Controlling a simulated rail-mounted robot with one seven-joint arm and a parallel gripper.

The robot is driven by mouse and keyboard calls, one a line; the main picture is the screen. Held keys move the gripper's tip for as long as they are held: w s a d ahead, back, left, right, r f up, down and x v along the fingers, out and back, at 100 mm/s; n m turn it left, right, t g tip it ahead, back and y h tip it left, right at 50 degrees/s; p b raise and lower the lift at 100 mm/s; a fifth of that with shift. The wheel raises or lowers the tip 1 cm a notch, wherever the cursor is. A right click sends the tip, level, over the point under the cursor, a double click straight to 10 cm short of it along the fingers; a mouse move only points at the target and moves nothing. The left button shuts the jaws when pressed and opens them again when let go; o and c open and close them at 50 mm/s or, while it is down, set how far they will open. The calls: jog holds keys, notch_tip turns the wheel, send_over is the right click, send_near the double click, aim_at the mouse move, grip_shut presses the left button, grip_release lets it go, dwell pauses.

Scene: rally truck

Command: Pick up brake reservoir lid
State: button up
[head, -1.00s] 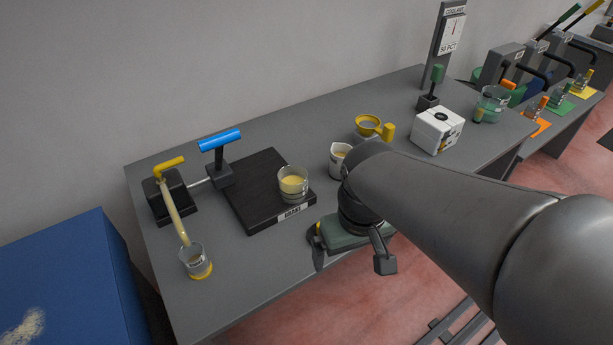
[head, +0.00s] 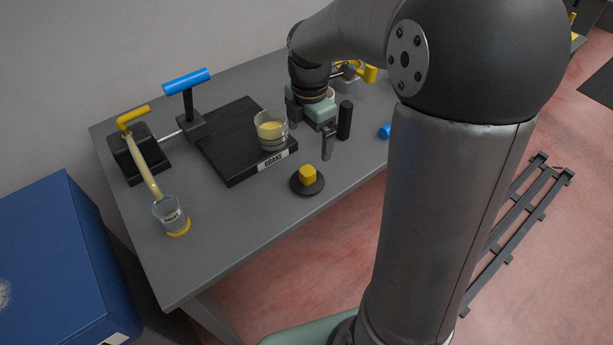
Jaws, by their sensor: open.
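The lid (head: 307,181), a black disc with a yellow knob, lies flat on the grey table (head: 235,240) near its front edge, in front of the black BRAKE base. My gripper (head: 311,140) is open and points down just behind the lid in the head view, apart from it. No object shows between its fingers. The clear brake reservoir (head: 271,131) stands on the base (head: 222,143) with yellowish fluid in it and no cover, just left of my gripper.
A blue-handled lever (head: 187,82) and a yellow-spouted stand (head: 133,150) are at the left. A small beaker (head: 170,214) stands under the spout. A black upright cylinder (head: 345,120) is right of my gripper. My arm hides the table's right part.

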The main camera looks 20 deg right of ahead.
aim_at(310, 169)
notch_tip(310, 169, down, 14)
jog(key=shift+d+r+p, duration=0.1)
jog(key=shift+r+p, duration=0.05)
jog(key=shift+p, duration=0.35)
jog(key=c, duration=0.9)
